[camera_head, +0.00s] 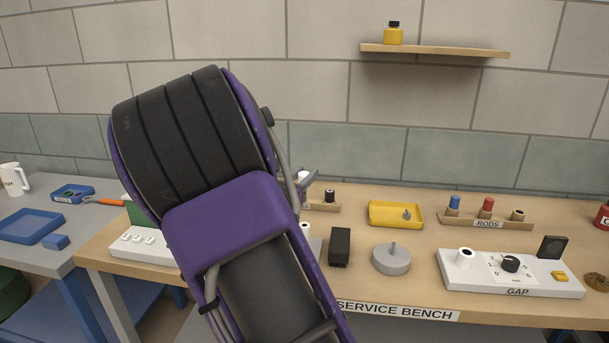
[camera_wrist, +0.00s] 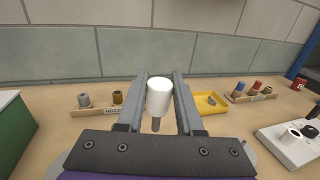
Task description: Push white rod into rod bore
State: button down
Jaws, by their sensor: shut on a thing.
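The white rod (camera_wrist: 160,97) is upright between the two grey fingers of my gripper (camera_wrist: 160,82) in the wrist view, with a thinner grey pin below it. My gripper is shut on it, above the bench. In the head view my gripper (camera_head: 309,181) is mostly hidden behind my arm. A white cylinder with a dark hole in its top, perhaps the rod bore (camera_head: 465,256), stands on the left of the white GAP panel (camera_head: 516,287). It also shows in the wrist view (camera_wrist: 291,135), right of and apart from the rod.
The RODS rack (camera_head: 487,223) holds a blue and a red rod beside a dark-holed socket. A yellow tray (camera_head: 396,214), a black block (camera_head: 340,246) and a grey round base with a pin (camera_head: 391,259) stand on the bench. A shelf (camera_head: 435,51) hangs above.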

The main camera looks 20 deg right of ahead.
jog(key=shift+f+b, duration=2.3)
jog(key=shift+f, duration=0.6)
jog(key=shift+f+b, duration=1.7)
jog(key=shift+f, duration=0.9)
jog(key=shift+c, duration=2.4)
grip_release()
jog(key=p+v, duration=0.2)
jog(key=v, duration=1.5)
jog(key=shift+s, duration=0.2)
jog(key=shift+a, duration=0.15)
